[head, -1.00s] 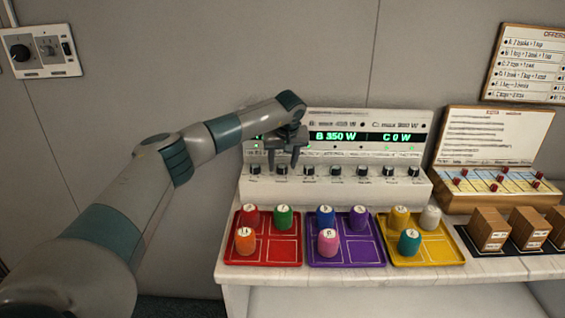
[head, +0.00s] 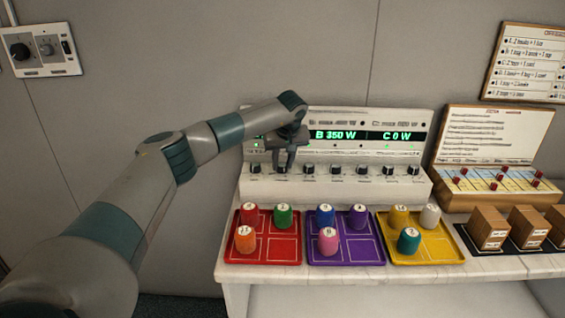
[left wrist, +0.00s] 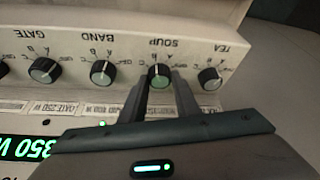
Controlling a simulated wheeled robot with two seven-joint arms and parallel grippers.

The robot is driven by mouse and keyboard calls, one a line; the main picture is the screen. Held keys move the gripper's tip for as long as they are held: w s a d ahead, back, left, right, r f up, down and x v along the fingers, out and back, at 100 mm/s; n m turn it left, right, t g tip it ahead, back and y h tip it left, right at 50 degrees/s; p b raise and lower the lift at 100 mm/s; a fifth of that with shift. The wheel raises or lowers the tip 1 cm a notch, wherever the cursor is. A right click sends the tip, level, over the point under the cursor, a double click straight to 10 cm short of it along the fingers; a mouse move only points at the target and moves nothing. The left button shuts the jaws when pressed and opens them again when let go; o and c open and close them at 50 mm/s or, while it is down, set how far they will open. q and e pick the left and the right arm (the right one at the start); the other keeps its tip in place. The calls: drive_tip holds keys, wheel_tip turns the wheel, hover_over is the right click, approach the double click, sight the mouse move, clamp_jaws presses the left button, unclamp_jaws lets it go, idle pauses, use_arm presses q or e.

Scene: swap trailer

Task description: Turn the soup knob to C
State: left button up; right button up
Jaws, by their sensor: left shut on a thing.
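The soup knob (left wrist: 158,72) is a dark knob with a pale face, under an upside-down SOUP label in the left wrist view. My left gripper (left wrist: 161,84) has its fingers shut on it, one at each side. In the head view the left gripper (head: 284,164) is at the second knob from the left on the white panel (head: 300,186). The fingers hide part of the knob, and I cannot tell clearly which letter it points to. My right gripper is not in view.
The tea knob (left wrist: 210,79) and band knob (left wrist: 102,72) sit close on either side. Green displays (head: 336,135) read B 350 W and C 0 W. Red (head: 283,249), purple (head: 361,250) and yellow (head: 440,249) trays with coloured pieces stand in front of the panel.

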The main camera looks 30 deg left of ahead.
use_arm(q)
drive_tip(key=n+g, duration=0.1)
drive_tip(key=n, duration=0.2)
drive_tip(key=shift+w+d+r+y+p, duration=0.1)
drive_tip(key=shift+y+p, duration=0.2)
drive_tip(key=shift+p, duration=0.1)
drive_tip(key=n+g, duration=0.1)
drive_tip(key=n, duration=0.2)
drive_tip(key=shift+w, duration=0.1)
drive_tip(key=shift+n+y, duration=0.3)
drive_tip(key=shift+n+g, duration=0.3)
drive_tip(key=o, duration=1)
drive_tip(key=shift+o, duration=0.2)
drive_tip(key=shift+d+r, duration=0.25)
drive_tip(key=shift+r, duration=0.25)
drive_tip(key=b+v, duration=0.2)
drive_tip(key=v, duration=1.4)
drive_tip(key=shift+w, duration=0.15)
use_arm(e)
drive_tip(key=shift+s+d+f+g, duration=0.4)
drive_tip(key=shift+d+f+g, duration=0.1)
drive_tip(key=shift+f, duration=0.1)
use_arm(q)
drive_tip(key=shift+r, duration=0.1)
